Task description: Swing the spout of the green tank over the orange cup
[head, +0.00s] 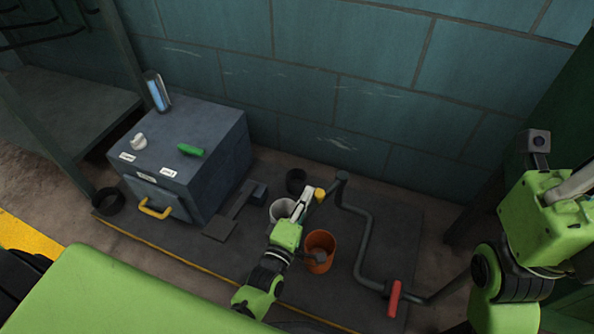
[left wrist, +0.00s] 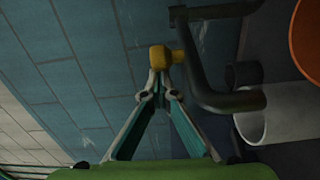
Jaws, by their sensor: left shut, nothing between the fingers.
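My left gripper (head: 311,194) is shut and empty, its tips at a yellow knob (head: 320,195) on a dark bent pipe. The left wrist view shows the tips (left wrist: 160,72) right against or just short of the knob (left wrist: 160,56); I cannot tell which. The pipe (left wrist: 205,90), which looks like the spout, ends near the mouth of a white cup (left wrist: 280,115). The orange cup (head: 320,243) stands beside my left wrist, with something grey at its front. It shows at the edge of the left wrist view (left wrist: 308,40). I cannot clearly pick out the green tank.
A grey cabinet (head: 205,140) with a yellow handle (head: 155,208) stands at the left. The white cup (head: 280,210) and a dark cup (head: 296,180) stand behind the orange one. A bent pipe (head: 363,240) with a red grip (head: 394,298) lies to the right. A tiled wall closes the back.

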